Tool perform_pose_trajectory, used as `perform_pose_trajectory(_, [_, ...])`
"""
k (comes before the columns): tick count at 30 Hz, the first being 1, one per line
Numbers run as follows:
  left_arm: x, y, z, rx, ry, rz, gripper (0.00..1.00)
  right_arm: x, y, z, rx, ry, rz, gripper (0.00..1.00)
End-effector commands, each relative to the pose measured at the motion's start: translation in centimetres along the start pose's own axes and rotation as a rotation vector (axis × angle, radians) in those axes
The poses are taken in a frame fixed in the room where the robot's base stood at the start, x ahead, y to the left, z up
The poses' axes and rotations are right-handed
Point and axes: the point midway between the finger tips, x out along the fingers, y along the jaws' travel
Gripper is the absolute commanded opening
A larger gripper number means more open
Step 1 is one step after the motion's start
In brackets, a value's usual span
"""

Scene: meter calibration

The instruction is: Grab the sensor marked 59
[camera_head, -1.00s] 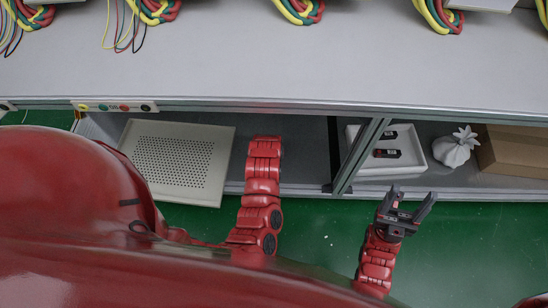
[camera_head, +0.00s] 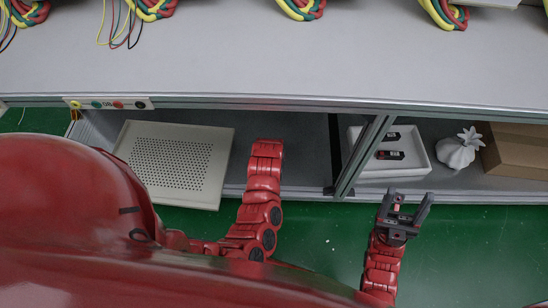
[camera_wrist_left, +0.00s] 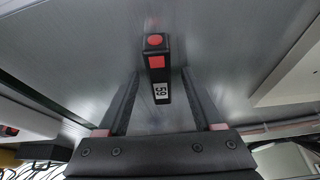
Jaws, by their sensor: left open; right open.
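The sensor marked 59 (camera_wrist_left: 157,68) is a small black block with red patches and a white label. In the left wrist view it lies on a grey surface, between the spread fingers of my left gripper (camera_wrist_left: 159,78). The gripper is open, with a gap on each side of the sensor. In the head view my left arm reaches under the bench top, which hides its gripper and this sensor. My right gripper (camera_head: 407,208) is open and empty above the green floor, in front of the shelf.
A white tray (camera_head: 424,165) with dark red-marked blocks (camera_head: 390,155) stands right of a shelf post (camera_head: 362,158). A perforated panel (camera_head: 177,160) lies left of my left arm. A white vase (camera_head: 456,153) and cardboard box (camera_head: 518,152) are at right. Cable bundles lie on the bench top (camera_head: 270,65).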

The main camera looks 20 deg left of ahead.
Motion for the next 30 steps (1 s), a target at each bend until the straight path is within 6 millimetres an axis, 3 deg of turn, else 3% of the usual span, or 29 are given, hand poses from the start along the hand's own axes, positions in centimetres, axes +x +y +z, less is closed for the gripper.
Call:
perform_pose_trajectory(9, [0.09, 0.02, 0.07, 0.000, -0.001, 0.000, 0.68, 0.03, 0.01, 0.01, 0.000, 0.000, 0.000, 0.61])
perform_pose_trajectory(18, [0.09, 0.03, 0.08, 0.001, -0.001, 0.000, 0.14, 0.03, 0.01, 0.01, 0.000, 0.000, 0.000, 0.61])
perform_pose_trajectory(21, [0.09, 0.02, 0.08, 0.001, -0.001, 0.000, 0.00, 0.04, 0.01, 0.00, 0.000, 0.000, 0.000, 0.61])
perform_pose_trajectory(30, [0.09, 0.03, 0.08, 0.001, -0.001, 0.000, 0.00, 0.03, 0.01, 0.01, 0.000, 0.000, 0.000, 0.61])
